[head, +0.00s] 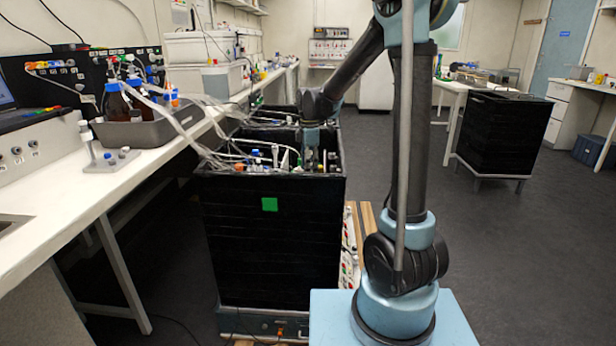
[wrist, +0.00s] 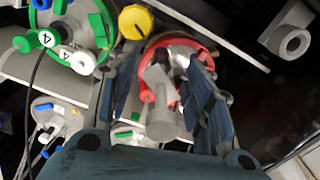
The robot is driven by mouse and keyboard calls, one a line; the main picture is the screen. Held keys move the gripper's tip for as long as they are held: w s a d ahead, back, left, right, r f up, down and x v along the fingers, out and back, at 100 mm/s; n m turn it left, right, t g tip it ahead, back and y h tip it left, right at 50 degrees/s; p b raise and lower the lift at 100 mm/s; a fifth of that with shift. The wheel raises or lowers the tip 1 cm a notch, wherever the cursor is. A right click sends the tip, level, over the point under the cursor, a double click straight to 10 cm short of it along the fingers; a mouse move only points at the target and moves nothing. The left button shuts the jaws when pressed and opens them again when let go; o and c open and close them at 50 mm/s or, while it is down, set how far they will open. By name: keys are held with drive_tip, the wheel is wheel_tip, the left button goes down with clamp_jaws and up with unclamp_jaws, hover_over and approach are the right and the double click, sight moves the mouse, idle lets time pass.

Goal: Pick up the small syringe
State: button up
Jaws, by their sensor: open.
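A small grey syringe-like piece (wrist: 160,118) stands near the middle of the wrist view, above a vessel top with a red rim (wrist: 171,55). I take it to be the small syringe. My gripper (wrist: 161,78) is open, with one dark blue finger on each side of this piece. I cannot tell whether either finger touches it. In the head view my gripper (head: 312,155) points down into the near black shaker box, and its fingertips and the syringe cannot be made out there.
The black shaker box (head: 268,235) has high walls around my gripper. Close by are a yellow knob (wrist: 135,22), a green-rimmed vessel top (wrist: 78,30) and another vessel top with blue and green fittings (wrist: 62,118). A white bench (head: 60,225) with tubing runs along the left.

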drive_tip(key=shift+f, duration=0.3)
drive_tip(key=shift+c, duration=0.2)
drive_tip(key=c, duration=0.8)
drive_tip(key=shift+r, duration=0.1)
wheel_tip(320, 180, up, 10)
drive_tip(key=shift+f, duration=0.1)
drive_tip(key=shift+c, duration=0.2)
